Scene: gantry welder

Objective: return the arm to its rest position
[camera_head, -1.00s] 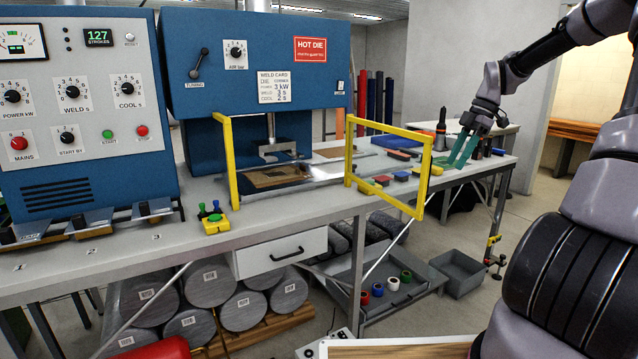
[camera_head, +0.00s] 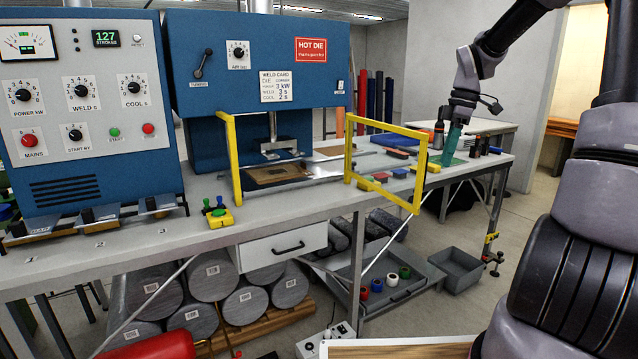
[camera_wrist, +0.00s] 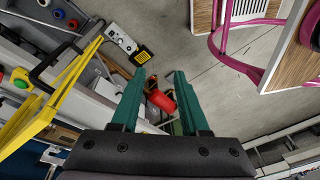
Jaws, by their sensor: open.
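My gripper (camera_head: 451,146) has green fingers and hangs over the right end of the bench in the head view, behind and to the right of the yellow frame. In the wrist view my gripper (camera_wrist: 160,88) is open, with its two green fingers apart and nothing between them. Beyond the fingers, well below, a red cylinder (camera_wrist: 161,101) shows near the floor. My arm rises from the right side of the head view and bends over to the bench. Whether the fingers touch the bench top is hard to tell in the head view.
The yellow frame (camera_head: 384,128) stands at the bench's front edge (camera_head: 330,208). The blue press (camera_head: 255,62) and control panel (camera_head: 80,100) fill the left. Small coloured blocks (camera_head: 400,173) lie near the frame. A grey bin (camera_head: 456,270) is on the floor. A pink-framed chair (camera_wrist: 262,45) shows in the wrist view.

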